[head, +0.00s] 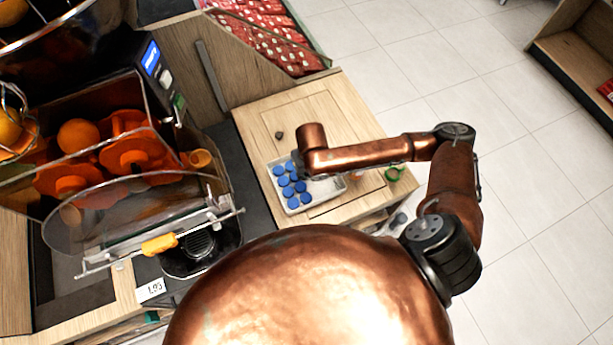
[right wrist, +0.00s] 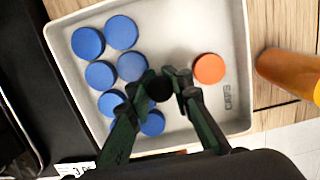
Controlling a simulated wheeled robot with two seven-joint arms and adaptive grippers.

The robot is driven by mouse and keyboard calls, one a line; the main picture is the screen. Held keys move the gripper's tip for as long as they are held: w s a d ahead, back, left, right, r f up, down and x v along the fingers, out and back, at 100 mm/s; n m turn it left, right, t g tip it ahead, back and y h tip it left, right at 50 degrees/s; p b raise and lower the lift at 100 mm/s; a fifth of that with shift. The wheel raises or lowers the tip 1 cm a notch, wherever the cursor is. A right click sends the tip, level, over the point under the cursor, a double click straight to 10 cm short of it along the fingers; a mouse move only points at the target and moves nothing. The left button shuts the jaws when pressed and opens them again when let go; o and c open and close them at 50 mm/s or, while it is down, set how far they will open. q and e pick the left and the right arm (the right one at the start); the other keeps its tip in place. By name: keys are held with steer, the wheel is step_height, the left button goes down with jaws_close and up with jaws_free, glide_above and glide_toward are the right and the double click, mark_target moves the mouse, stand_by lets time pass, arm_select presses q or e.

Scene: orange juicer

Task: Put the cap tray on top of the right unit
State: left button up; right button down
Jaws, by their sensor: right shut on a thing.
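The cap tray (head: 318,204) is a pale shallow tray with several blue caps, over the wooden top of the right unit (head: 345,105), beside the dark strip next to the juicer. I cannot tell whether it touches the top. In the right wrist view the tray (right wrist: 200,30) also holds an orange cap (right wrist: 209,68) and reads "CAPS". My right gripper (right wrist: 160,88) is above the tray's middle, its fingers shut on a small black knob (right wrist: 158,89). In the head view my right arm hides the gripper. My left gripper is not in view.
The orange juicer (head: 115,165) stands at the left. A green-capped bottle (head: 392,174) is at the unit's right edge; an orange bottle-like thing (right wrist: 290,75) lies close right of the tray. A dark knob (head: 279,134) is on the unit's top. Tiled floor is free at right.

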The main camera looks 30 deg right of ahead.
mark_target(308, 174)
step_height(308, 174, down, 4)
steer(key=shift+w+d+r+b, duration=0.1)
steer(key=shift+w+r+b, duration=0.05)
steer(key=shift+b, duration=0.35)
steer(key=shift+r, duration=0.1)
steer(key=c, duration=1.7)
jaws_free()
steer(key=shift+c, duration=0.2)
steer(key=r+p, duration=0.1)
steer(key=r, duration=0.3)
steer(key=s+r+p, duration=0.1)
steer(key=r, duration=0.3)
steer(key=r+p, duration=0.1)
steer(key=r, duration=0.3)
steer(key=shift+s, duration=0.25)
